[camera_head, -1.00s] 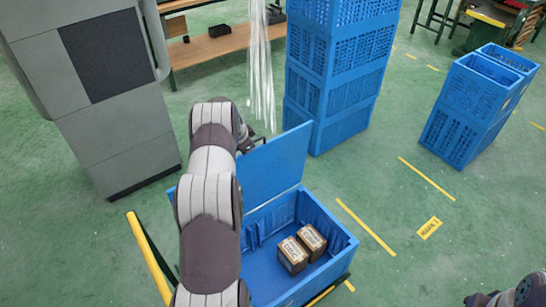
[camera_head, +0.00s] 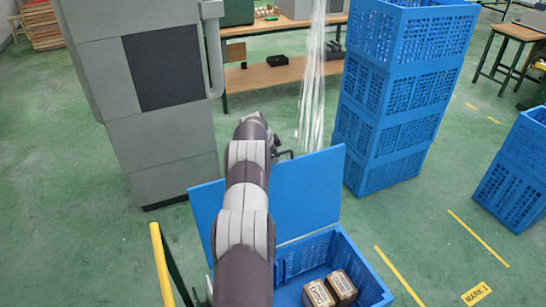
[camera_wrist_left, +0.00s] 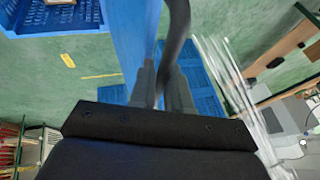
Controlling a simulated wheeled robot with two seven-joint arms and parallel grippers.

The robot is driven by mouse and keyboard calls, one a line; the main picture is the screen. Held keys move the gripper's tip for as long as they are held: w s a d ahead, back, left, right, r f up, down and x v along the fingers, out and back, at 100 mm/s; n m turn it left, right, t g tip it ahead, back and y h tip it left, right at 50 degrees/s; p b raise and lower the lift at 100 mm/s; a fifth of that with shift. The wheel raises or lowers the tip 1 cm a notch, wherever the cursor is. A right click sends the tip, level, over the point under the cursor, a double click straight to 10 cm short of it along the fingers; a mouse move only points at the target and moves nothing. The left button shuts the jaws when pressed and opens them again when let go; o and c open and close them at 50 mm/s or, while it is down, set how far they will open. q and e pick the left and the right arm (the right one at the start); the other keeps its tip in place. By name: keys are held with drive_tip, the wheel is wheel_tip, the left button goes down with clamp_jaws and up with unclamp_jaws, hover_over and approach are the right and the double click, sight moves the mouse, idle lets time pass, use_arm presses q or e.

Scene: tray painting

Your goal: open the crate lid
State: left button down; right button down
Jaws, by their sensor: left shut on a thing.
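The blue crate (camera_head: 372,276) stands on the floor at the bottom of the head view. Its flat blue lid (camera_head: 312,195) stands raised at the crate's back side, so the crate is open. My left arm crosses in front and hides part of the lid and the crate's left side. My left gripper (camera_wrist_left: 162,88) is shut on a dark curved handle (camera_wrist_left: 177,35), beside the lid's blue panel (camera_wrist_left: 130,40) in the left wrist view. In the head view the gripper is mostly hidden behind the lid's upper edge. My right gripper is out of view.
Two brown boxes (camera_head: 318,293) (camera_head: 342,286) lie in the crate. A tall stack of blue crates (camera_head: 400,105) stands behind right. A grey cabinet (camera_head: 160,125) is behind left, a yellow rail (camera_head: 160,265) at left.

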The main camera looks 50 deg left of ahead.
use_arm(q)
drive_tip(key=c, duration=1.3)
unclamp_jaws()
drive_tip(key=shift+s+d+f, duration=0.1)
drive_tip(key=shift+d+f, duration=0.1)
drive_tip(key=shift+f, duration=0.2)
drive_tip(key=shift+o, duration=0.7)
drive_tip(key=shift+d, duration=0.1)
drive_tip(key=shift+s, duration=0.1)
drive_tip(key=shift+s+r, duration=0.15)
drive_tip(key=shift+r, duration=0.35)
drive_tip(key=b+v, duration=0.2)
drive_tip(key=v, duration=1)
drive_tip(key=shift+a+r, duration=0.2)
drive_tip(key=shift+r, duration=0.1)
